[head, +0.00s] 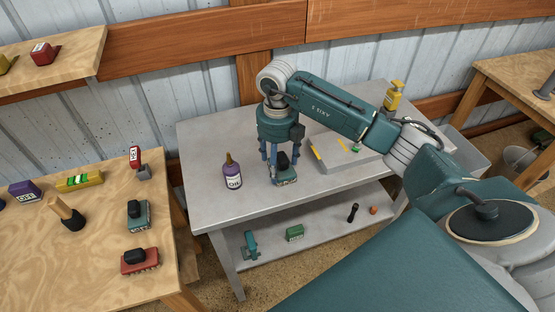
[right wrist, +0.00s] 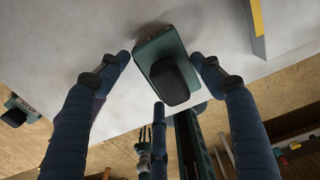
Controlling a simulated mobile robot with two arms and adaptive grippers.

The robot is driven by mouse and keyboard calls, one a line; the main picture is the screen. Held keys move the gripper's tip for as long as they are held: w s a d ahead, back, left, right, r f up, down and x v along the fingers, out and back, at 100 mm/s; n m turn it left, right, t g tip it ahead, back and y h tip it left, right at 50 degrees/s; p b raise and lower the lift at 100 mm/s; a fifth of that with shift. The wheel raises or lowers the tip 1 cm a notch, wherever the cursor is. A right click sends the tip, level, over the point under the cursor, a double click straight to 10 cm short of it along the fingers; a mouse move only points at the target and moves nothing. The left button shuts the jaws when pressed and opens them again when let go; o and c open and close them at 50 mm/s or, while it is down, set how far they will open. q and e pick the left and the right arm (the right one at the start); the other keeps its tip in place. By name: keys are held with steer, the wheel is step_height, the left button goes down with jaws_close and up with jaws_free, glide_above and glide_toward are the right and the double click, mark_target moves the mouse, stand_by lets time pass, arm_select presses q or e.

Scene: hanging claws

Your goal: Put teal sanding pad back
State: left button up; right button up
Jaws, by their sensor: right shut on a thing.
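A teal sanding pad (head: 287,178) with a black knob is at the grey metal table (head: 215,205), under my right gripper (head: 281,168). My right gripper is shut on this pad. In the right wrist view the pad (right wrist: 152,50) sits between the blue fingers (right wrist: 160,62), its black knob towards the palm. I cannot tell whether it touches the tabletop. A second teal pad (head: 146,222) with a black knob lies on the wooden bench at the left. My left gripper is not in the head view.
A purple oil bottle (head: 232,177) stands just left of my right gripper. A grey block with yellow marks (head: 345,157) and a yellow bottle (head: 393,97) are behind and right. The wooden bench (head: 60,250) holds a red brush (head: 140,262), a mallet (head: 68,214) and several other things.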

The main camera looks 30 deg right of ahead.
mark_target(278, 157)
steer(key=shift+f, duration=0.1)
steer(key=o, duration=1)
steer(key=shift+r, duration=0.45)
step_height(278, 157, up, 10)
steer(key=b, duration=0.2)
steer(key=shift+b, duration=0.3)
steer(key=shift+r, duration=0.7)
